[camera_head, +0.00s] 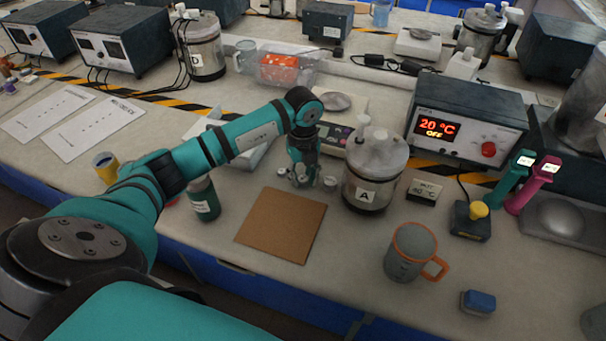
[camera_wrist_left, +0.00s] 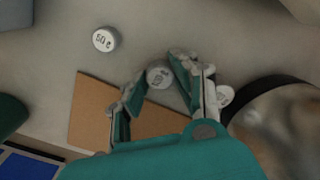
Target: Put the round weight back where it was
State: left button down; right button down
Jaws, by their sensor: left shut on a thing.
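My left gripper (camera_head: 303,180) reaches down to the bench, just behind the brown square board (camera_head: 280,226) and left of the glass jar marked A (camera_head: 370,180). In the left wrist view its fingers (camera_wrist_left: 160,78) are closed around a small round pale-grey weight (camera_wrist_left: 159,75) with a mark on top that I cannot read. Whether the weight touches the bench is hard to tell. A second round weight (camera_wrist_left: 105,39) stands apart on the left in the wrist view. Another weight (camera_wrist_left: 225,95) sits just right of the fingers, also seen in the head view (camera_head: 330,184). My right gripper is not in view.
A dark green bottle (camera_head: 204,200) stands left of the board. A grey mug with an orange rim (camera_head: 411,252) stands on the right. A scale (camera_head: 332,137) and a heater reading 20 °C (camera_head: 468,122) are behind. The board's top is clear.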

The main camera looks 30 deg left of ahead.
aim_at(303, 179)
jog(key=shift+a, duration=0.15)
pick_arm(q)
jog(key=shift+f, duration=0.15)
jog(key=c, duration=1)
grip_release()
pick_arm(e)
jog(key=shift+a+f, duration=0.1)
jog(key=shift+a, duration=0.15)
pick_arm(q)
jog(key=shift+r, duration=0.2)
notch_tip(303, 179, up, 12)
jog(key=shift+b, duration=0.65)
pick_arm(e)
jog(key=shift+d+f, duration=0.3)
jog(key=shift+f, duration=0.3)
